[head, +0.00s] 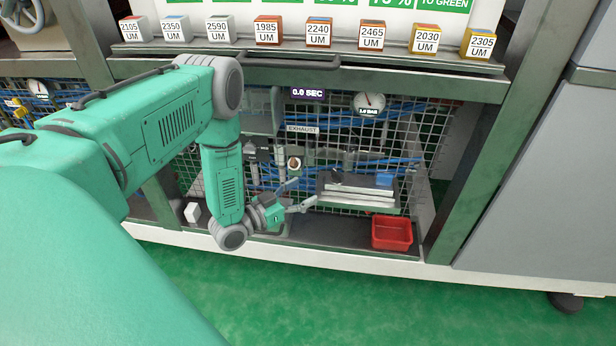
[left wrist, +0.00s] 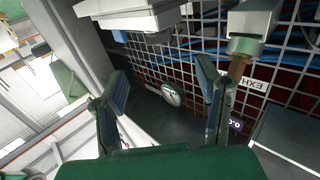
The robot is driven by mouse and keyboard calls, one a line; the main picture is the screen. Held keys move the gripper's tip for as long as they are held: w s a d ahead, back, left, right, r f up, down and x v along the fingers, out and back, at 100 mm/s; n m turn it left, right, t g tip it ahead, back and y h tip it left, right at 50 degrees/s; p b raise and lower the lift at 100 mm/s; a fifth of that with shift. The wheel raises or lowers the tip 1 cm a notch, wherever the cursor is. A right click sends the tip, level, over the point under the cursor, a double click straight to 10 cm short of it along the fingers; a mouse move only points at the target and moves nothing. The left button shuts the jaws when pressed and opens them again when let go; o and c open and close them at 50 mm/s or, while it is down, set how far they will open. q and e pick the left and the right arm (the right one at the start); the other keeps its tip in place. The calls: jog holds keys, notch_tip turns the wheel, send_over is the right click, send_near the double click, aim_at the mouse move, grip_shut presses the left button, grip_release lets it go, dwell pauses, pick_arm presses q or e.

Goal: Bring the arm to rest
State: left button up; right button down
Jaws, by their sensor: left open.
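My left arm (head: 175,115) is green with grey joints; it comes in from the left and bends down at the elbow in front of the machine. My left gripper (head: 302,194) is open and empty, in front of the mesh and left of the grey metal block with a tray. In the left wrist view the two fingers of the left gripper (left wrist: 166,95) stand wide apart with nothing between them. The mesh panel and a round gauge (left wrist: 171,94) show beyond the fingers. My right gripper is not in view.
A red bin (head: 392,234) stands on the lower ledge at right. Labelled sample blocks (head: 268,31) line the upper shelf. A handle bar (head: 285,62) runs below it. A pressure gauge (head: 369,103) and an exhaust sign (head: 302,129) hang on the mesh. The green floor (head: 420,300) in front is clear.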

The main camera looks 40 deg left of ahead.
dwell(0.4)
pick_arm(q)
jog(key=s+d+n+g+y+p, duration=0.1)
jog(key=s+d+g+y+p, duration=0.1)
jog(key=s+d+g+p, duration=0.7)
jog(key=s+d+r+g+y, duration=0.1)
jog(key=s+g, duration=0.3)
jog(key=s, duration=0.5)
jog(key=s+d+r+n+g+y, duration=0.1)
jog(key=s+d+r+g, duration=0.1)
jog(key=s, duration=0.8)
jog(key=shift+r+g, duration=0.45)
jog(key=shift+g, duration=0.45)
jog(key=shift+d, duration=0.4)
jog(key=shift+a, duration=0.15)
